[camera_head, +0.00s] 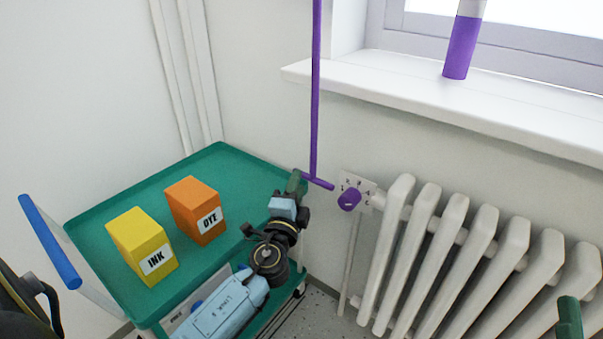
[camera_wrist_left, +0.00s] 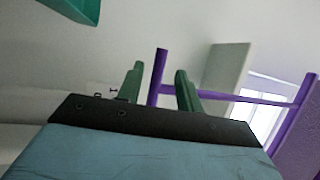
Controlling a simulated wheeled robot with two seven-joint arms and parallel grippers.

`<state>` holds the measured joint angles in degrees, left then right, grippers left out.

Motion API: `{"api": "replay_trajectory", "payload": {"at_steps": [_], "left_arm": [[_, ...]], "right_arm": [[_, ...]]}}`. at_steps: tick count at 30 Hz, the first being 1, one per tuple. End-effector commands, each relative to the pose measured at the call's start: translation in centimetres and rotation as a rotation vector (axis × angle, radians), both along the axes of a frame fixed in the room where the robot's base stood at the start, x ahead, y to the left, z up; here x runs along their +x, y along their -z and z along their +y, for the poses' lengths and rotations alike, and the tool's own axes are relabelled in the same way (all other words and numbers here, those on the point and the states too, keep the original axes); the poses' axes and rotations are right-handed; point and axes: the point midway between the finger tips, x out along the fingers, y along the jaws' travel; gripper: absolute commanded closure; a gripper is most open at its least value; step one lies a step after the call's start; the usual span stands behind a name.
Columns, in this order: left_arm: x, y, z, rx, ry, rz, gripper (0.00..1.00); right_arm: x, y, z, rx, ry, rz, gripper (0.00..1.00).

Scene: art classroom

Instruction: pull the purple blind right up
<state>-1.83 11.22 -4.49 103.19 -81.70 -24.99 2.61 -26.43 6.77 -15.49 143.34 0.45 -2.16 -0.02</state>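A thin purple rod (camera_head: 315,95) hangs down in front of the wall and ends in a short purple crossbar (camera_head: 318,182). The blind's cloth is not in the head view. In the left wrist view a wide purple surface, perhaps the blind, shows at the right edge (camera_wrist_left: 303,150). My left gripper (camera_head: 297,183) is at the left end of the crossbar. In the left wrist view its green fingers (camera_wrist_left: 159,90) stand apart, with the crossbar (camera_wrist_left: 158,75) between them and small gaps on both sides. A green fingertip, apparently of my right gripper (camera_head: 569,316), shows at the lower right.
A green trolley (camera_head: 88,216) with a yellow box (camera_head: 138,243) and an orange box (camera_head: 194,210) stands below my left arm. A purple knob (camera_head: 348,199) and a white radiator (camera_head: 432,255) are right of the crossbar. A purple-and-white cylinder (camera_head: 461,45) stands on the sill (camera_head: 400,78).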

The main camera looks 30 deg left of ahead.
Motion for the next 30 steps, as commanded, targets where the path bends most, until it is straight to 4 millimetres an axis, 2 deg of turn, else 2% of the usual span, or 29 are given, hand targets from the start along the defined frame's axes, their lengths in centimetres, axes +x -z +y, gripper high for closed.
{"api": "replay_trajectory", "payload": {"at_steps": [3,9,20,28,30], "left_arm": [[2.0,-0.4,0.7,0.001,0.000,-0.002,0.64],[3.9,-0.7,1.3,0.002,0.001,0.001,0.64],[4.3,-0.7,1.4,0.000,0.001,0.001,0.64],[4.3,-0.7,1.4,0.000,0.000,0.001,0.98],[4.3,-0.7,1.4,0.000,0.000,0.001,1.00]], "right_arm": [[0.0,0.0,0.0,0.001,0.000,-0.005,0.64],[-0.2,-0.3,0.0,0.008,-0.001,-0.026,0.64],[-0.3,-0.4,0.0,0.011,-0.002,-0.033,0.64],[-0.2,-0.4,0.0,0.011,-0.002,-0.033,0.64],[-0.2,-0.4,0.0,0.011,-0.002,-0.033,0.64]]}}
